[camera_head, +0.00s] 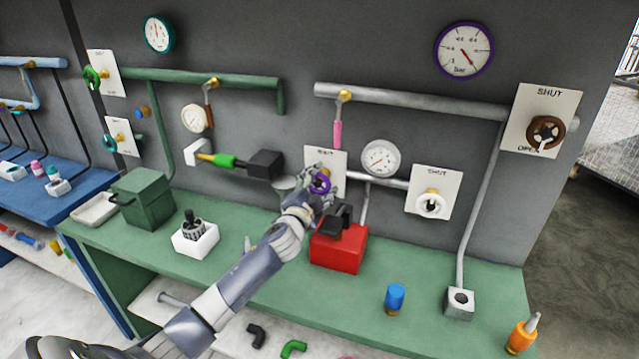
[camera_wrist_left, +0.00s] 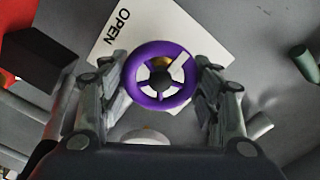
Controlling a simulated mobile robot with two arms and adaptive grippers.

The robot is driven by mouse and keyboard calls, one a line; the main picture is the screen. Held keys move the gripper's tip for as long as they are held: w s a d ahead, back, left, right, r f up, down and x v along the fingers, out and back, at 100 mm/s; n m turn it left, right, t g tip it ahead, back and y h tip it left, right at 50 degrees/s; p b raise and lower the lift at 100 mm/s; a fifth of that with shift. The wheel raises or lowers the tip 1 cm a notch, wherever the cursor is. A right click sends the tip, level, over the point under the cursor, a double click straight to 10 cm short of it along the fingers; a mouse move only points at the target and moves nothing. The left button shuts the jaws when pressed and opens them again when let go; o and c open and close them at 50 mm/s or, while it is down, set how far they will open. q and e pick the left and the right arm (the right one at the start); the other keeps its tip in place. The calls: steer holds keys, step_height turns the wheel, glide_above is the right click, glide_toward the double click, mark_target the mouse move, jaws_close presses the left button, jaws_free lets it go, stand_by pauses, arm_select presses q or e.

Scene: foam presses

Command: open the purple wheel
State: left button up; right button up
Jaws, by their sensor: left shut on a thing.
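The purple wheel (camera_head: 320,184) is mounted in front of a white plate (camera_head: 339,160) on the grey wall, above the green bench. In the left wrist view the purple wheel (camera_wrist_left: 159,76) fills the middle, with a dark hub and a white pointer mark toward its upper right. The plate behind it (camera_wrist_left: 215,35) reads OPEN at its upper left in that view. My left gripper (camera_head: 318,178) is at the wheel, with its two fingers on either side of the rim, shut on it. In the left wrist view the fingers (camera_wrist_left: 161,88) flank the wheel. My right gripper is not in view.
A red box (camera_head: 338,250) with a black top stands on the bench just below the wheel. A black block (camera_head: 265,165) on a pipe is left of it. A round gauge (camera_head: 380,158) and a white wheel (camera_head: 430,205) are to the right.

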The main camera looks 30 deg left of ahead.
arm_select(q)
steer(key=shift+r, duration=0.1)
steer(key=o, duration=1.1)
